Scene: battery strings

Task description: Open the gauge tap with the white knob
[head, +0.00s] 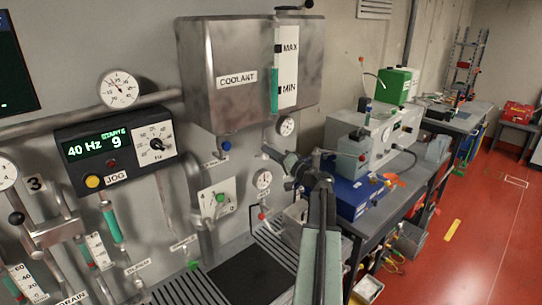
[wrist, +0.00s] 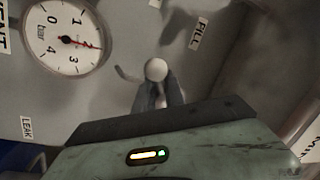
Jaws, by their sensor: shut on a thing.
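The white knob (wrist: 156,70) shows in the wrist view as a small round ball just beyond my fingertips. My gripper (wrist: 158,92) is shut on it, with one grey finger at each side of its near part. A thin grey lever or stem shows left of the knob, partly blurred. The round gauge (wrist: 70,35) beside it is marked bar, and its red needle points near 2. In the head view my gripper (head: 268,151) is at the wall below a small gauge (head: 286,126); I cannot make out the knob there.
The steel coolant tank (head: 235,75) hangs above my gripper. A FILL label (wrist: 201,31) and a LEAK label (wrist: 27,130) are near the gauge. Another small gauge (head: 264,179) is just below. A bench with a blue box (head: 352,198) stands to the right.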

